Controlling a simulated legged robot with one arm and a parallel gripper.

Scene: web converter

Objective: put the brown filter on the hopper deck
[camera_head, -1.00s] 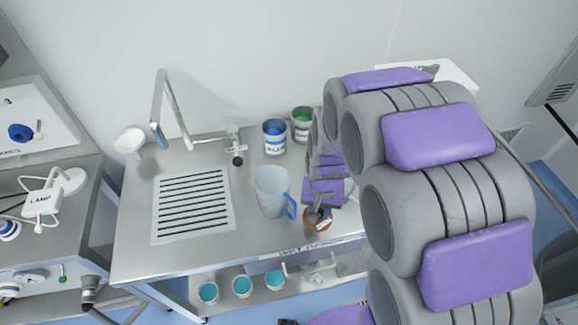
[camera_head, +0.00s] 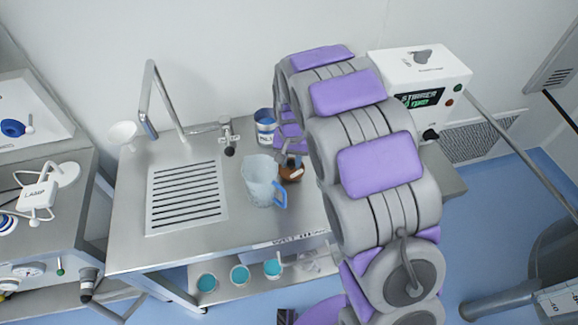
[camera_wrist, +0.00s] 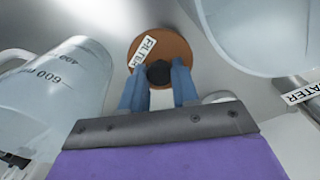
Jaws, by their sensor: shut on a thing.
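The brown filter (camera_wrist: 176,50) is a round disc with a white label and a dark knob. My gripper (camera_wrist: 160,75) is shut on the knob, its blue fingers on either side, with the disc beyond the fingertips. In the head view, the filter (camera_head: 291,174) shows just right of the clear jug (camera_head: 261,180), partly covered by my gripper (camera_head: 291,160). I cannot tell how high it is above the bench. I cannot make out a hopper deck in either view.
The jug (camera_wrist: 65,85) stands close on the left in the wrist view. A white stirrer box (camera_head: 415,75) is behind my arm.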

